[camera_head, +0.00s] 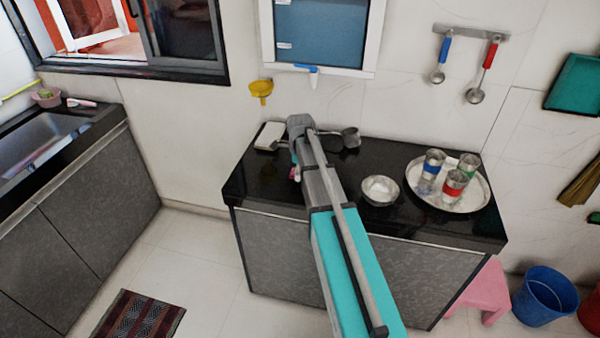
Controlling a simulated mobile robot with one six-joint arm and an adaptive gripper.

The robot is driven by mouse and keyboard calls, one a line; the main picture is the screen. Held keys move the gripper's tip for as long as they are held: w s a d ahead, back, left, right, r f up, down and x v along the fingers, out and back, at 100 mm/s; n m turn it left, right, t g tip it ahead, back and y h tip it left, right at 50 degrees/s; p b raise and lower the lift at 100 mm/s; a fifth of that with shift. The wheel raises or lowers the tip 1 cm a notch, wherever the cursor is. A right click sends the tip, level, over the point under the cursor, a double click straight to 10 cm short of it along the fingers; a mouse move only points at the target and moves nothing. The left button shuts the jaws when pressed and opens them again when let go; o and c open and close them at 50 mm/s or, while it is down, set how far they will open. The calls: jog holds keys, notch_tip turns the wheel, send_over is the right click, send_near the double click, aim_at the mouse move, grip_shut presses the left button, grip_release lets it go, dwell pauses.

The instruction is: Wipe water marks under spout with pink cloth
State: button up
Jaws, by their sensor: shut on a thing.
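A small patch of pink, apparently the pink cloth (293,174), shows at the left edge of my arm, low over the black counter (258,180). My gripper (294,168) is mostly hidden behind my own arm, with only a sliver in view, and it is shut on the pink cloth. Most of the cloth is hidden too. A blue and white tap-like spout (313,75) sticks out under the white-framed blue panel on the wall, above and behind the counter. I see no clay pot. Water marks cannot be made out on the dark, glossy top.
A steel bowl (380,191) and a round steel tray (449,205) with three banded cups stand right of my arm. A white flat object (270,136) and a grey pan-like object (350,138) lie at the back. The counter's front left is clear.

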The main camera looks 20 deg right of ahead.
jog(key=shift+r+p, duration=1.15)
jog(key=shift+r, duration=0.25)
jog(key=shift+r+p, duration=1.5)
